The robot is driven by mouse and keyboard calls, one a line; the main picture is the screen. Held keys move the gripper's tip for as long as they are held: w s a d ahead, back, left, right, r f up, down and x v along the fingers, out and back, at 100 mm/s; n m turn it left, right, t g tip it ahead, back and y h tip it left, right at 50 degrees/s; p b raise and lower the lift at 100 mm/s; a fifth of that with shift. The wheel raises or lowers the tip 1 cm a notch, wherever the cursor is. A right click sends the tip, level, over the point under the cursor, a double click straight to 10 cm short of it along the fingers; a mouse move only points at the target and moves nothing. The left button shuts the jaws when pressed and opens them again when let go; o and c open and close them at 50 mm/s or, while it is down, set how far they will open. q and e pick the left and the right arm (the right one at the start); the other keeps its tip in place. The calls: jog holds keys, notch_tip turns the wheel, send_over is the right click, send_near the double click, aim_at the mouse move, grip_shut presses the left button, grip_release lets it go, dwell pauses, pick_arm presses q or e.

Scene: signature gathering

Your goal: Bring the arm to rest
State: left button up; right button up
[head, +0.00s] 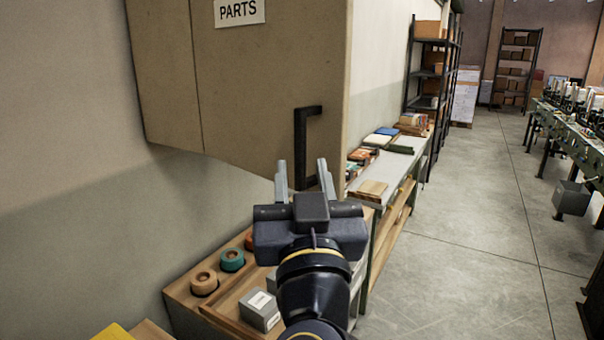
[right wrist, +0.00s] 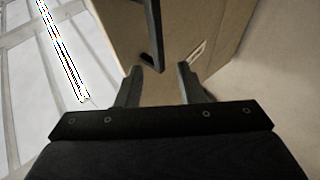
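My right gripper (head: 304,176) is raised in the middle of the head view, in front of the wall cabinet marked PARTS (head: 245,80). Its two fingers are apart with nothing between them. The cabinet's black handle (head: 302,145) shows just beyond the fingertips in the head view; I cannot tell whether they touch. The right wrist view also shows the open fingers (right wrist: 155,78), the cabinet (right wrist: 205,25) and the dark handle (right wrist: 153,30) beyond them. The cabinet door looks shut. My left gripper is in neither view.
Below the cabinet is a wooden bench (head: 235,290) with tape rolls (head: 204,282) and a grey box (head: 260,310). A long table (head: 405,160) with books and boards runs behind. Shelves (head: 432,75) stand further back. Floor (head: 470,230) on the right is clear, with machines (head: 575,125) beyond.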

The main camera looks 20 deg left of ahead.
jog(key=w+d+f+g, duration=0.2)
jog(key=d+f+g, duration=0.2)
jog(key=d+f, duration=0.45)
jog(key=w+d+f+g, duration=0.1)
jog(key=d+f+g, duration=0.3)
jog(key=d, duration=0.7)
jog(key=s+d+f+m+g+h, duration=0.2)
jog(key=s+d+f, duration=0.4)
jog(key=f, duration=0.5)
jog(key=s+d+f+m+g+h, duration=0.2)
jog(key=s+d+f+m+g, duration=0.2)
jog(key=s+d+f, duration=0.3)
jog(key=s+f+g, duration=0.1)
jog(key=s+f, duration=0.3)
jog(key=shift+s+h, duration=0.15)
jog(key=shift+h, duration=0.15)
jog(key=shift+d, duration=0.15)
